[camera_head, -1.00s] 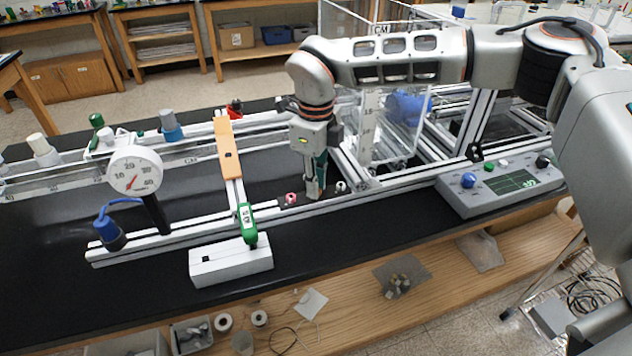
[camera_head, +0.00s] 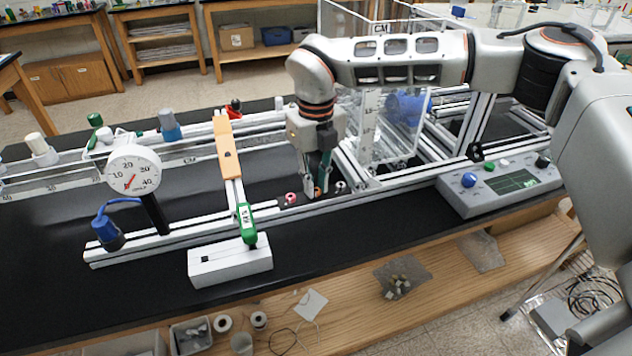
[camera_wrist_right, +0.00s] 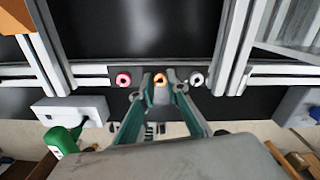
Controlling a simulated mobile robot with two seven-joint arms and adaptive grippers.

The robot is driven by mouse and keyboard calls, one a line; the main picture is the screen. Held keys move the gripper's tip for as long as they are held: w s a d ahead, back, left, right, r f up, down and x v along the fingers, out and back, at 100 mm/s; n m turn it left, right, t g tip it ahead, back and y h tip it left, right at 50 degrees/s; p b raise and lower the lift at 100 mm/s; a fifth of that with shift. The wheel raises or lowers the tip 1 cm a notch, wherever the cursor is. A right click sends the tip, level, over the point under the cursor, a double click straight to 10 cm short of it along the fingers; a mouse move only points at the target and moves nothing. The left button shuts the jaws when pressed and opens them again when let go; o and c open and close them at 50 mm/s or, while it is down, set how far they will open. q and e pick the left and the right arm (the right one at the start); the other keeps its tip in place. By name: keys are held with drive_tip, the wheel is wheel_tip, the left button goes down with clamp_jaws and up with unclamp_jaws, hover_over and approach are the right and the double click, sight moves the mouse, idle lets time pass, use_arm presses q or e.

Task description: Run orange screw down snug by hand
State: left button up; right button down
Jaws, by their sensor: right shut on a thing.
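The orange screw (camera_wrist_right: 159,79) sits in a dark plate on the rail, between a pink screw (camera_wrist_right: 123,79) and a pale grey screw (camera_wrist_right: 196,78). My right gripper (camera_wrist_right: 158,92) is shut on the orange screw, with one teal finger on each side of its head. In the head view my right gripper (camera_head: 318,188) points straight down onto the front rail, and its fingers largely hide the orange screw. The pink screw (camera_head: 291,198) and the grey screw (camera_head: 340,187) stand free on either side. My left gripper is not in view.
A dial gauge (camera_head: 134,172) stands further left. A control box (camera_head: 500,184) is at the right. Clear acrylic panels and metal extrusions stand just behind my right gripper.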

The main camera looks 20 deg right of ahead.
sight(316, 192)
drive_tip(key=shift+w+r, duration=0.1)
drive_tip(key=shift+r, duration=0.05)
drive_tip(key=c, duration=2)
unclamp_jaws()
drive_tip(key=shift+o, duration=0.2)
wheel_tip(316, 192, up, 12)
